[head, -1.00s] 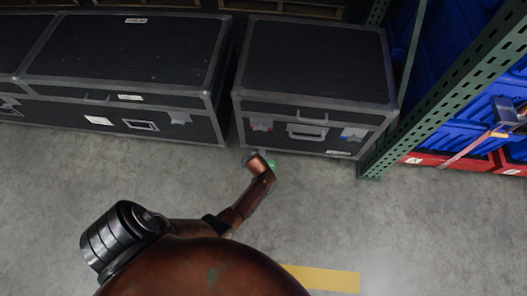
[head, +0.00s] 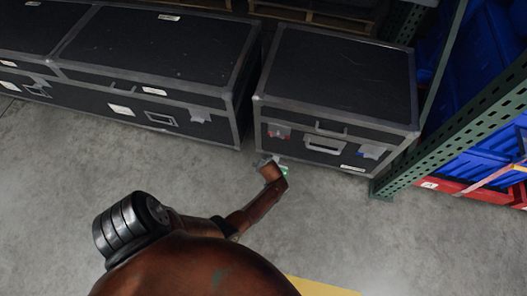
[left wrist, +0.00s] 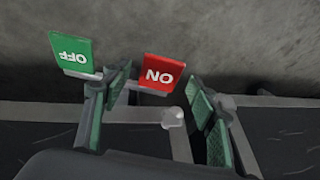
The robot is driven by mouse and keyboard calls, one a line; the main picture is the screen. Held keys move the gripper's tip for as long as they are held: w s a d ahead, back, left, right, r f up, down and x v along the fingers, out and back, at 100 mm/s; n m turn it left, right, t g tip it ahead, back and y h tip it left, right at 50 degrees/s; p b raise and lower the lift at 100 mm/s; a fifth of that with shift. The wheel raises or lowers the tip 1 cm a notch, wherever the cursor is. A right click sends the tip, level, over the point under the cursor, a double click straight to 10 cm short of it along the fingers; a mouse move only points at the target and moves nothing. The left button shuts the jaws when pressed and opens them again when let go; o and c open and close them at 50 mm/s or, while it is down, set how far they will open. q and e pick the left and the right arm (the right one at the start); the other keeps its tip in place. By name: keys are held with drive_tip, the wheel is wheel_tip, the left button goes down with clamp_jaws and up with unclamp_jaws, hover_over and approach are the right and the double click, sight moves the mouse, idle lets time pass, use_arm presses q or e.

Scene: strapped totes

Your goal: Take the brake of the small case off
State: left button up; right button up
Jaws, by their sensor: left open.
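The small case (head: 336,80) is black with grey edges and stands on the floor at the right in the head view. My left gripper (head: 270,164) is low by its near left corner, with a bit of green beside it. In the left wrist view, my open left gripper (left wrist: 158,92) has one finger on each side of the red ON tab (left wrist: 163,72). The green OFF tab (left wrist: 71,50) is just outside the left finger. Both labels appear upside down. I cannot tell whether a finger touches either tab. My right gripper is not in view.
A longer black case (head: 155,60) stands left of the small case, with a narrow gap between them. A green rack post (head: 440,140) is close on the right, with blue totes (head: 480,165) behind it. The concrete floor in front is clear, with a yellow mark (head: 318,287).

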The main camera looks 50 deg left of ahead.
use_arm(q)
drive_tip(key=v, duration=0.7)
idle(0.3)
drive_tip(key=shift+s, duration=0.15)
